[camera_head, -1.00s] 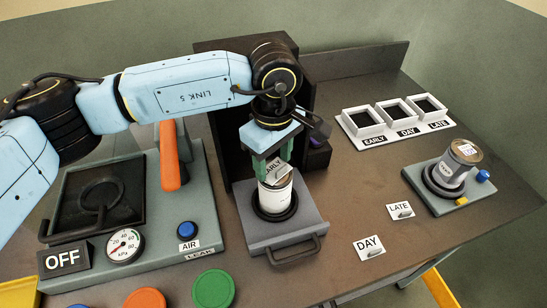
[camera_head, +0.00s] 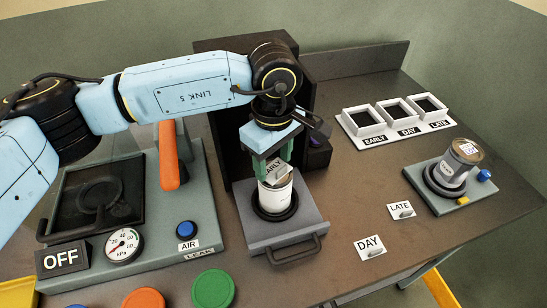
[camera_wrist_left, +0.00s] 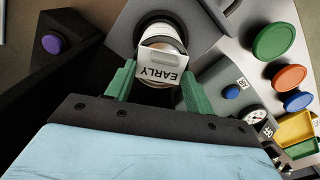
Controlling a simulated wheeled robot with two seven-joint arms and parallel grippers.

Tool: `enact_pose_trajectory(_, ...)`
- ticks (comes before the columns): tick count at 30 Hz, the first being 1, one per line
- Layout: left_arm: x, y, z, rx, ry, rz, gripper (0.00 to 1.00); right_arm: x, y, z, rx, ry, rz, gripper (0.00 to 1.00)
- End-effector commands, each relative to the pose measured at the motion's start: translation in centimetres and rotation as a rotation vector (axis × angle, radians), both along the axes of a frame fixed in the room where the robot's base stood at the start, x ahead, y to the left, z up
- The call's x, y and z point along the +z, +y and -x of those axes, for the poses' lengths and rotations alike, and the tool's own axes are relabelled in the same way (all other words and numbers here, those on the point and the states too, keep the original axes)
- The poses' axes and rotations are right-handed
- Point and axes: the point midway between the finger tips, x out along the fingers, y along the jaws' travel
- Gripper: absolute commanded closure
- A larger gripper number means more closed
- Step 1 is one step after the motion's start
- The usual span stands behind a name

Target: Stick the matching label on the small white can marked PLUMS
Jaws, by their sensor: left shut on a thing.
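A small white can (camera_head: 278,204) stands upright in a dark round seat on the grey plate at the middle of the table. The print on it is too small to read. My left gripper (camera_head: 275,170), with green fingers, is shut on a white label reading EARLY (camera_wrist_left: 162,63). It holds this label tilted at the can's upper part, and I cannot tell whether they touch. The can also shows in the left wrist view (camera_wrist_left: 160,30), partly behind the label. Labels reading DAY (camera_head: 369,247) and LATE (camera_head: 401,209) lie on the table. My right gripper is not in view.
Three white trays (camera_head: 397,117) marked EARLY, DAY and LATE stand at the back right. A dark can (camera_head: 460,163) leans in a grey holder at the right. A grey station with gauge (camera_head: 124,245) and orange lever (camera_head: 170,160) stands left. A dark housing stands behind the plate.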

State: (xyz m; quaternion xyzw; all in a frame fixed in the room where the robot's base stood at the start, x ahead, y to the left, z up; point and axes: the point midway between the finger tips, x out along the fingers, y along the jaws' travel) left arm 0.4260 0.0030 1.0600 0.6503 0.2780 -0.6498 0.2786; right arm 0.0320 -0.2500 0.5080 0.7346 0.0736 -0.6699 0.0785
Motion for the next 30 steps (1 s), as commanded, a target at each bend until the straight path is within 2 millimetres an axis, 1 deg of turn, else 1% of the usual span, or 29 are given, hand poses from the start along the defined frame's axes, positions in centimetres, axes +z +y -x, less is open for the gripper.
enact_pose_trajectory(7,-0.08,0.02,0.04,0.000,0.001,-0.001,0.68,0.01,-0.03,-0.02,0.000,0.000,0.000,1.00)
enact_pose_trajectory(8,-0.08,0.02,0.04,0.000,0.001,-0.001,0.43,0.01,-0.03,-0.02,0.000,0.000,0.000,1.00)
enact_pose_trajectory(12,-0.07,0.02,0.04,0.000,0.001,-0.001,0.25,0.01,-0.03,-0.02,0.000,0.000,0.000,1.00)
enact_pose_trajectory(13,-0.07,0.02,0.04,0.000,0.001,-0.001,0.21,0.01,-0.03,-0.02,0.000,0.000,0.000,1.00)
enact_pose_trajectory(18,-0.05,0.01,0.03,0.000,0.001,-0.001,0.21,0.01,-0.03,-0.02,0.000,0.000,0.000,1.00)
enact_pose_trajectory(19,-0.05,0.01,0.03,0.000,0.001,-0.001,0.20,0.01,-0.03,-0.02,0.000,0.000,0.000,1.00)
enact_pose_trajectory(21,-0.05,0.01,0.03,0.000,0.001,-0.001,0.11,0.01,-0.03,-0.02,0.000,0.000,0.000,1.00)
enact_pose_trajectory(24,-0.04,0.01,0.02,0.000,0.001,-0.001,0.00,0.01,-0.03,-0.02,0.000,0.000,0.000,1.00)
enact_pose_trajectory(30,-0.01,0.01,0.02,0.000,0.001,-0.001,0.00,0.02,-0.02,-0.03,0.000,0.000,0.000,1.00)
